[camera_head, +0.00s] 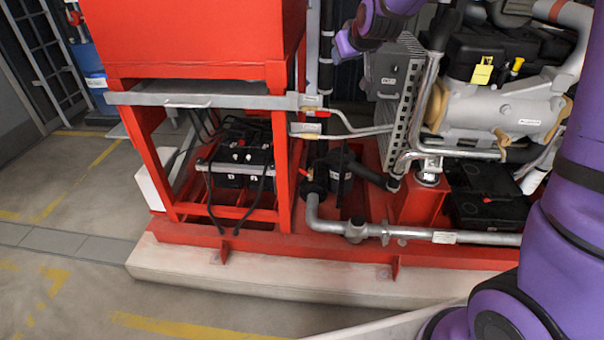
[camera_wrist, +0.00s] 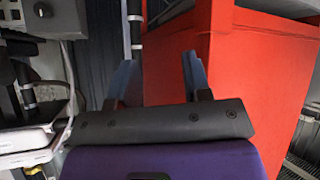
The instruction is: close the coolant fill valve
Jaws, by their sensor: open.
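Two small red handles show in the head view, and I cannot tell which belongs to the coolant fill valve. One red handle (camera_head: 316,113) sits on thin pipework at the right end of the grey rail. Another red handle (camera_head: 306,174) is lower, beside the black pump parts. My gripper (camera_wrist: 160,75) is open and empty in the wrist view, its two fingers wide apart in front of a red cabinet. In the head view my purple arm hangs in from the top and right; its fingers cannot be made out there. Neither handle shows clearly in the wrist view.
The red cabinet (camera_head: 185,40) stands on a red frame around black batteries (camera_head: 240,160). A finned radiator (camera_head: 400,90) and the engine (camera_head: 505,110) are to the right. A dark vertical pipe (camera_wrist: 135,35) passes near the left finger. The floor at front left is free.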

